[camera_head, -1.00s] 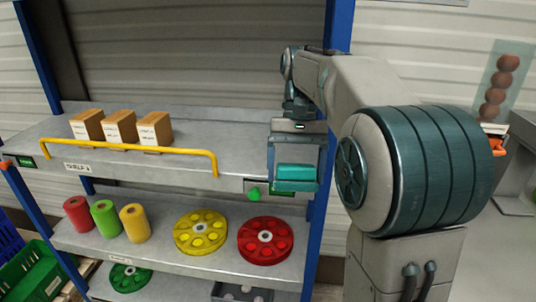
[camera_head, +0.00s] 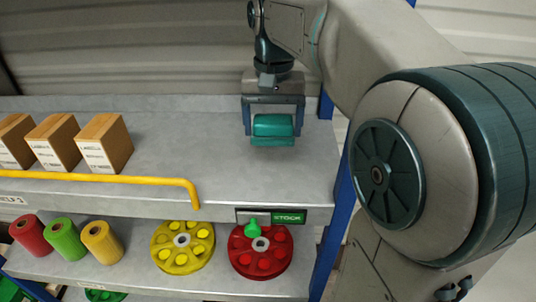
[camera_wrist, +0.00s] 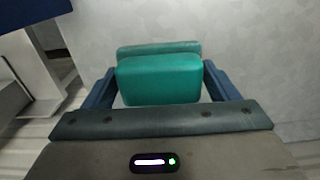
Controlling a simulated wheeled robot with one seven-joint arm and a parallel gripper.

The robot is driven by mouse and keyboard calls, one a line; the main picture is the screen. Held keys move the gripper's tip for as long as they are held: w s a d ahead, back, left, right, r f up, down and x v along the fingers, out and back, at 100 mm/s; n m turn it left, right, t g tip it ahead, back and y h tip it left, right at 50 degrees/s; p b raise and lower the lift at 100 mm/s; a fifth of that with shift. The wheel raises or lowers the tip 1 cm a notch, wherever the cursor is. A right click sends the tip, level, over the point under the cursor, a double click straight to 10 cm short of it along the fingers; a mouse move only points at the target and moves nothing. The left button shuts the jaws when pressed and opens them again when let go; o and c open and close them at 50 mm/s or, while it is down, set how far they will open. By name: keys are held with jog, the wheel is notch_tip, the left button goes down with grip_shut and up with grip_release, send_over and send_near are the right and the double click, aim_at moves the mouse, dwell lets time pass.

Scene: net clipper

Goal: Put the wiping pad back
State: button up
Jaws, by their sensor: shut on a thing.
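The teal wiping pad (camera_head: 273,126) is between the fingers of my gripper (camera_head: 273,118), which is shut on it. In the head view the pad appears over the bare right part of the upper shelf (camera_head: 225,165); I cannot tell whether it touches the surface. In the wrist view the pad (camera_wrist: 160,80) sits between both fingers, with a grey surface behind it. A green STOCK label (camera_head: 288,217) is on the shelf's front edge, below and right of the pad.
Several cardboard boxes (camera_head: 104,143) stand on the upper shelf's left, behind a yellow rail (camera_head: 110,178). A blue post (camera_head: 327,240) rises at the shelf's right end. The lower shelf holds coloured rolls (camera_head: 101,242), a yellow wheel (camera_head: 182,246) and a red wheel (camera_head: 260,262).

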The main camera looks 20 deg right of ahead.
aim_at(273, 119)
jog(key=f, duration=0.4)
jog(key=shift+s+f, duration=0.2)
jog(key=shift+f, duration=2.2)
jog(key=o, duration=0.8)
notch_tip(273, 119, up, 12)
jog(key=shift+r, duration=0.1)
jog(key=shift+w, duration=0.1)
